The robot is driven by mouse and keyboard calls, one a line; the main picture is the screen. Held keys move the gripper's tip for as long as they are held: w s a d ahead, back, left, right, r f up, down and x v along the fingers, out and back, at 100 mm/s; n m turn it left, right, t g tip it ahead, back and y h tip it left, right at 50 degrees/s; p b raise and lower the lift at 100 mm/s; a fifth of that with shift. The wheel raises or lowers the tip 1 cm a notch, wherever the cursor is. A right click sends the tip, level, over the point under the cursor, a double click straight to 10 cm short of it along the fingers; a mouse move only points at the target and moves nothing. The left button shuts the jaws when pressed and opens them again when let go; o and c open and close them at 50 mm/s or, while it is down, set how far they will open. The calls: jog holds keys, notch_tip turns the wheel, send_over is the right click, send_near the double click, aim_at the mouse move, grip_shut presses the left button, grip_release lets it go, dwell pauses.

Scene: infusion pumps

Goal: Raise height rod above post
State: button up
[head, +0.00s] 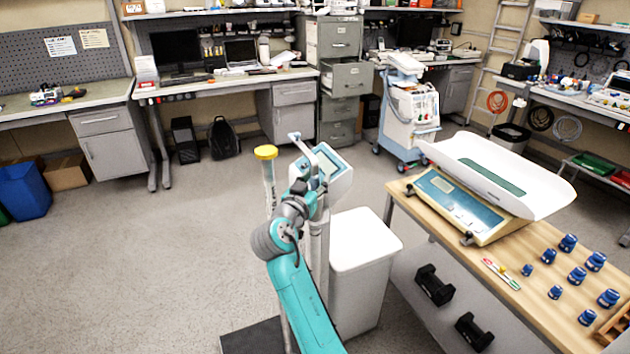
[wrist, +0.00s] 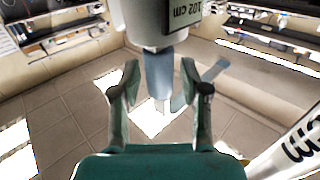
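In the head view a pale post (head: 319,245) rises beside the white bin, with a display head (head: 331,168) near its top. A slim clear upright piece with a yellow cap (head: 265,152) stands to its left; I cannot tell if it is the height rod. My gripper (head: 297,186) is near the post's top, its fingers mostly hidden. In the wrist view a white cylinder (wrist: 140,22) marked "102 cm" tapers to a grey-blue rod (wrist: 159,75). My gripper (wrist: 159,66) is open, with one finger on each side of this rod and gaps visible.
A white bin (head: 362,255) stands right of the post. A wooden table (head: 500,275) at the right holds a baby scale (head: 465,200) and several blue weights (head: 568,243). A white medical cart (head: 408,110) stands behind. The floor (head: 130,265) at the left is clear.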

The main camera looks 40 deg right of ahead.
grip_shut()
jog(key=shift+r, duration=0.1)
notch_tip(320, 180, up, 24)
dwell(0.5)
jog(key=shift+o, duration=1.7)
grip_release()
jog(key=v, duration=1.2)
